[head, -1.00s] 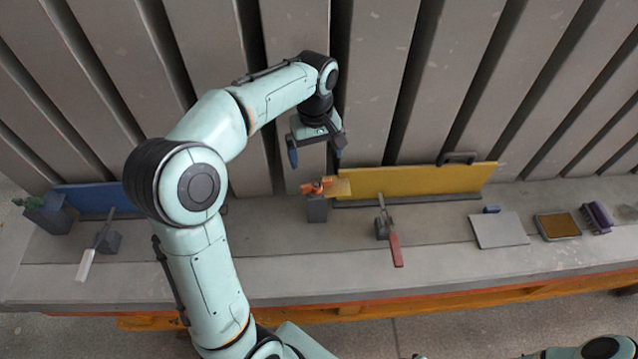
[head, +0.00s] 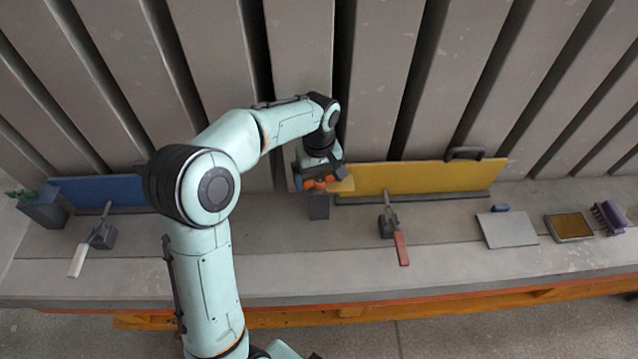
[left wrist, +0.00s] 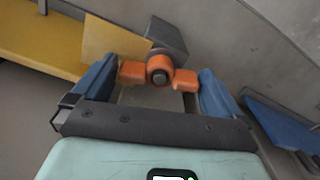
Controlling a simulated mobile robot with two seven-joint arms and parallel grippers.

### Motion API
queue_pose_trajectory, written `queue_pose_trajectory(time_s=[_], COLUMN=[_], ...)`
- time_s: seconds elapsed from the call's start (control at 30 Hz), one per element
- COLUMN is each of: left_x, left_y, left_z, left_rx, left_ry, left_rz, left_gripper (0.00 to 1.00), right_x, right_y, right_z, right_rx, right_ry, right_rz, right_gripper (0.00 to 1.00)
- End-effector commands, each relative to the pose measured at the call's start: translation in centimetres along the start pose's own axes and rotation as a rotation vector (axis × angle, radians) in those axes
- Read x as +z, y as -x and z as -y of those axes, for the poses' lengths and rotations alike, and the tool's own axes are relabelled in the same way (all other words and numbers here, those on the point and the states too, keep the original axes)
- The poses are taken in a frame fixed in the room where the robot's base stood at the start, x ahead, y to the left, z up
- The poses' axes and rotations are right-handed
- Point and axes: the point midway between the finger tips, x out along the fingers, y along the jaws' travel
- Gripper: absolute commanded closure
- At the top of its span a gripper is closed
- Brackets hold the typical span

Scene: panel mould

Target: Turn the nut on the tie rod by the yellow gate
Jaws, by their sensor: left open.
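The yellow gate (head: 420,180) stands upright along the back of the ledge, with a black handle on its top edge. The orange wing nut (head: 318,184) sits at the gate's left end, by a grey block (head: 319,207). My left gripper (head: 318,183) is over the nut, pointing down. In the left wrist view, the nut (left wrist: 159,72) with its two wings lies between the open blue fingers of the gripper (left wrist: 155,88); the dark rod end shows in its middle. I cannot tell whether the fingers touch the wings. My right gripper is not in view.
A clamp with a red handle (head: 401,248) stands before the yellow gate. A blue gate (head: 100,191) and a white-handled clamp (head: 78,261) are at left. A grey plate (head: 507,230), a brown-topped pad (head: 569,227) and a purple brush (head: 609,217) lie at right.

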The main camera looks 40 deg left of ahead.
Motion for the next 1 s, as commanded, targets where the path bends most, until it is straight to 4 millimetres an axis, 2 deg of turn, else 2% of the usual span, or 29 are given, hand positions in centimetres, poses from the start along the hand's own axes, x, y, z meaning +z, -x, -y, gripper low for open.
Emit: queue_pose_trajectory(time_s=[0.23, 0.37, 0.43, 0.47, 0.77, 1.0], left_x=[-0.03, -0.02, -0.02, -0.02, 0.02, 0.00], left_y=[0.06, 0.06, 0.07, 0.07, 0.09, 0.07], left_z=[-0.04, -0.04, -0.05, -0.05, -0.09, -0.05], left_rx=[0.001, 0.001, 0.001, 0.001, 0.002, 0.001], left_ry=[0.000, 0.000, 0.000, 0.002, 0.275, 0.302], left_rz=[-0.001, -0.001, -0.001, -0.001, -0.001, 0.000], left_gripper=[0.00, 0.42, 0.42, 0.47, 0.47, 0.47], right_x=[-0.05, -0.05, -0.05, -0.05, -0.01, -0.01], right_y=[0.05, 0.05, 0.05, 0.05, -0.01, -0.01], right_z=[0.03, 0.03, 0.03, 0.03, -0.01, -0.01], right_rx=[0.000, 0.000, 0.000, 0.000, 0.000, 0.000], right_ry=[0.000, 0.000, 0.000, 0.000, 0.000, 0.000], right_rz=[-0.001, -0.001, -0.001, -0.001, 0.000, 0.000], right_gripper=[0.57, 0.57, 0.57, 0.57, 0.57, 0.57])
